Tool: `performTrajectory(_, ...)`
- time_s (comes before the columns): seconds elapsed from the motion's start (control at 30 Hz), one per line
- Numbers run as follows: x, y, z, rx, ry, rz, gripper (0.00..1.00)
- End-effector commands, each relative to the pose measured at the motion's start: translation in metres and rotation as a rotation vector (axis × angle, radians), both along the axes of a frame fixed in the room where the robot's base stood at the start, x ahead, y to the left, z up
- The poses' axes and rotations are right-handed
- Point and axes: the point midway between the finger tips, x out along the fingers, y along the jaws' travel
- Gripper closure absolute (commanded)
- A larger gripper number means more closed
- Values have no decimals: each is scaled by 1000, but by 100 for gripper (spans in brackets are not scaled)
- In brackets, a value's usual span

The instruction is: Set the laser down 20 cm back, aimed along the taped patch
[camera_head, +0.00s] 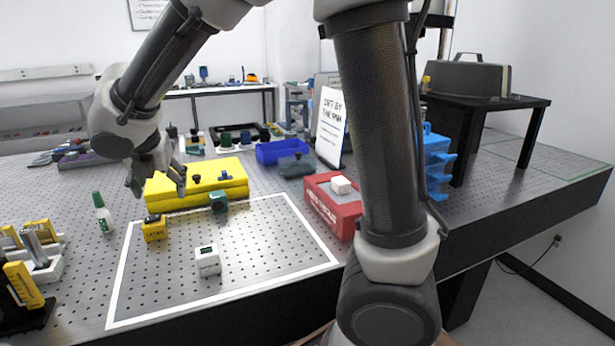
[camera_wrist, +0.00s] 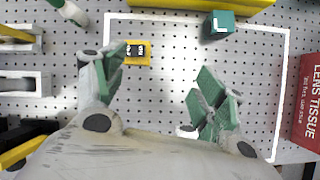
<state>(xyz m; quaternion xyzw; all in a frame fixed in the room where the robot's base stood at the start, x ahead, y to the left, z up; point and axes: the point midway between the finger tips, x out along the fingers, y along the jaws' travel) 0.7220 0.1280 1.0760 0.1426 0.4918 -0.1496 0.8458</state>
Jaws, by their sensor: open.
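White tape outlines a rectangular patch (camera_head: 272,232) on the perforated table; it also shows in the wrist view (camera_wrist: 288,60). A small yellow block with a dark label (camera_head: 154,230), possibly the laser, stands near the patch's left side; it also shows in the wrist view (camera_wrist: 137,58). A green block (camera_head: 219,202) marked L (camera_wrist: 222,26) sits at the patch's back edge. A small white box with a dark display (camera_head: 207,262) stands inside the patch. My gripper (camera_head: 158,184) is open and empty, above the patch's left back area; its fingers show in the wrist view (camera_wrist: 163,68).
A yellow case (camera_head: 200,193) lies behind the patch. The patch's middle is mostly clear.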

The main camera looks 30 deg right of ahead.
Motion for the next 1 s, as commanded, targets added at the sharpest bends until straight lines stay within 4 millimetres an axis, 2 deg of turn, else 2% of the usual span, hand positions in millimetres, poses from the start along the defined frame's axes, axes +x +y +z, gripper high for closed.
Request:
performTrajectory(0.03,-5,-36,15,70,-13,-158,29)
performTrajectory(0.07,-11,-59,23,126,-21,-281,29)
performTrajectory(0.1,-24,-93,34,208,-32,-464,29)
performTrajectory(0.17,-50,-145,47,349,-51,-770,29)
performTrajectory(0.2,-72,-176,53,444,-65,-979,29)
performTrajectory(0.27,-108,-213,59,586,-85,-1280,29)
performTrajectory(0.3,-133,-233,60,677,-97,-1472,29)
performTrajectory(0.4,-188,-263,58,882,-119,-1887,29)
performTrajectory(0.5,-228,-274,52,1038,-127,-2192,29)
performTrajectory(0.6,-252,-277,47,1133,-125,-2378,29)
performTrajectory(0.73,-262,-276,45,1180,-121,-2470,29)
performTrajectory(1.0,-262,-276,45,1181,-120,-2472,29)
